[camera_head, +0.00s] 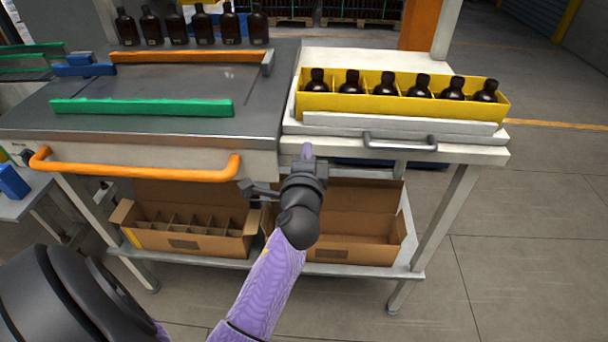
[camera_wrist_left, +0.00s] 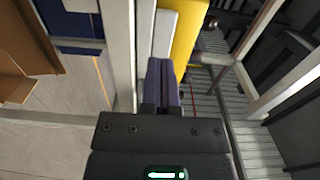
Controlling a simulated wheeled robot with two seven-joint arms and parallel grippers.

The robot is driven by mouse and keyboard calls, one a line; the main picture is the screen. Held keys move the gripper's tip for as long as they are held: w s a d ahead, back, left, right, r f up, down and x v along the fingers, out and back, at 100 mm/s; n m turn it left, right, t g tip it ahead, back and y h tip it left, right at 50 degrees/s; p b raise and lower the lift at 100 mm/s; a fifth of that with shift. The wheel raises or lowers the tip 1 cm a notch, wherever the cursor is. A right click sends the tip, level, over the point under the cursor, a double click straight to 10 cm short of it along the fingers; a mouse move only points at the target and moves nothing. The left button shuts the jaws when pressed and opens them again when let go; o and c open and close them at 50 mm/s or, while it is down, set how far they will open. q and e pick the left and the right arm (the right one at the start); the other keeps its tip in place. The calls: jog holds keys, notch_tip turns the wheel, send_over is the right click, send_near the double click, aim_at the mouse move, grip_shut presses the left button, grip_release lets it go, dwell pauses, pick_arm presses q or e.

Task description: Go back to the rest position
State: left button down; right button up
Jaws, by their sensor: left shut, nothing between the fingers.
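My left gripper (camera_head: 306,152) is in the middle of the head view, just in front of the table's front edge and left of the grey drawer handle. Its purple fingers are together in the left wrist view (camera_wrist_left: 164,85), with nothing between them. A yellow crate (camera_head: 404,108) holds a row of several dark amber bottles (camera_head: 383,84) on the white right part of the table. The crate's yellow side also shows in the left wrist view (camera_wrist_left: 187,38). My right gripper is in neither view.
More amber bottles (camera_head: 202,24) stand at the back left of the grey table top (camera_head: 170,78). An orange handle (camera_head: 135,170) juts from its front. A divided cardboard box (camera_head: 190,238) and an open cardboard box (camera_head: 340,250) sit on the shelf below. The floor at right is clear.

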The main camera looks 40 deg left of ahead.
pick_arm(q)
jog(key=v, duration=0.6)
jog(key=d+f+g+h, duration=0.1)
jog(key=d+f+h, duration=0.2)
jog(key=f, duration=0.5)
jog(key=d+f+g+h, duration=0.2)
jog(key=d+f, duration=0.1)
jog(key=f, duration=0.4)
jog(key=s+d+f+n+g+h, duration=0.1)
jog(key=s+d+f+g+h, duration=0.1)
jog(key=s+f, duration=0.4)
jog(key=s+d+f+n+g+h, duration=0.1)
jog(key=s+d+f+g+h, duration=0.15)
jog(key=f, duration=0.65)
jog(key=s+a+f+n+g, duration=0.1)
jog(key=s+f+n+g, duration=0.2)
jog(key=s, duration=1.1)
jog(key=s+f+n+g, duration=0.3)
jog(key=s+f, duration=0.5)
jog(key=s, duration=0.5)
jog(key=shift+s+a+f+n+g, duration=0.3)
jog(key=shift+s+a+f+g, duration=0.1)
jog(key=shift+g, duration=0.15)
jog(key=shift+w, duration=0.1)
